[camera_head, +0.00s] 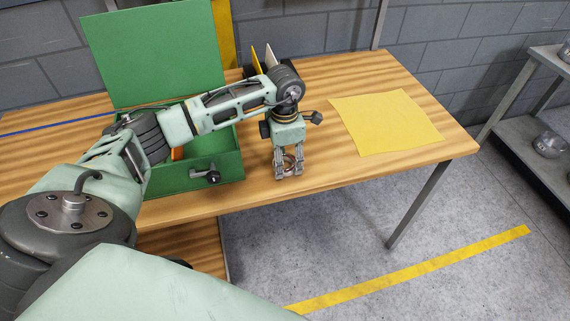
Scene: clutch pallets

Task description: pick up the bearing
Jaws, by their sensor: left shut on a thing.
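The bearing (288,164) is a small copper-toned ring near the front edge of the wooden table. My left gripper (288,173) points down over it, with a finger on each side, and is shut on it. The fingers hide part of the ring. I cannot tell whether the bearing touches the tabletop. My right gripper is not in view.
An open green box (215,167) with a raised lid stands left of my gripper. A yellow sheet (385,122) lies on the table (330,172) at the right. Small upright items stand behind my wrist. A grey shelf (530,140) is at the far right.

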